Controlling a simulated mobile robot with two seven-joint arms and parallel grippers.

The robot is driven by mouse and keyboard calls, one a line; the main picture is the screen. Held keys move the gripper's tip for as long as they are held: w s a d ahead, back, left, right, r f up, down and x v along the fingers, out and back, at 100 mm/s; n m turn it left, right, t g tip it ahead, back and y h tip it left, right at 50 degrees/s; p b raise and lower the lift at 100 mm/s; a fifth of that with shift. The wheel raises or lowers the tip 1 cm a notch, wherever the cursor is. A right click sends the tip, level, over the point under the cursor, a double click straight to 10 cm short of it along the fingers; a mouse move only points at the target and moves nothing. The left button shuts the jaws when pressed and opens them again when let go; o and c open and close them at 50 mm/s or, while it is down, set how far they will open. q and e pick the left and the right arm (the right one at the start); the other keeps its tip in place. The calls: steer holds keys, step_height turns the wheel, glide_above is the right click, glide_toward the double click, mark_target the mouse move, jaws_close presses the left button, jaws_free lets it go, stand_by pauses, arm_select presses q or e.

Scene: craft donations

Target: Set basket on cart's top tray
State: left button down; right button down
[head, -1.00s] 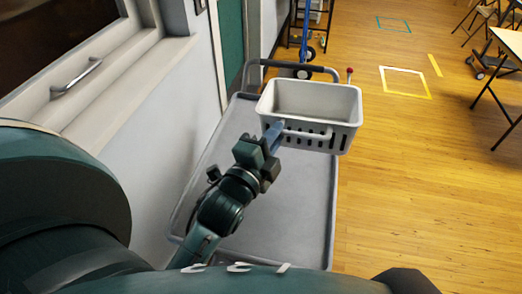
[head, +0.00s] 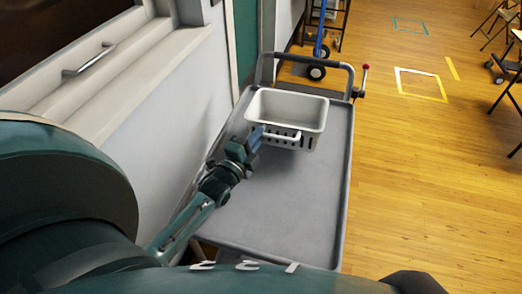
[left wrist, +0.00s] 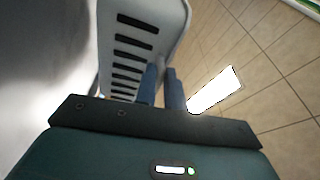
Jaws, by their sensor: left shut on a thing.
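The white basket (head: 287,107), with dark slots in its side, is upright over the far half of the cart's grey top tray (head: 285,205). I cannot tell whether its bottom touches the tray. In the left wrist view, the gripper's blue fingers (left wrist: 162,88) are beside the slotted basket wall (left wrist: 136,45); the grip itself is partly hidden. My right gripper is not in view.
The cart's push handle (head: 307,60) rises behind the basket, with a red-knobbed lever (head: 364,76) at its right. A wall with a grey ledge is close on the left. A blue hand truck (head: 318,52) stands beyond.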

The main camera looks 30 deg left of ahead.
arm_select(q)
step_height(320, 180, down, 4)
steer(key=shift+f, duration=0.25)
steer(key=c, duration=1.5)
jaws_free()
steer(key=s, duration=0.4)
steer(key=s+b, duration=0.1)
steer(key=s, duration=0.3)
steer(key=s+f, duration=0.1)
steer(key=s, duration=0.3)
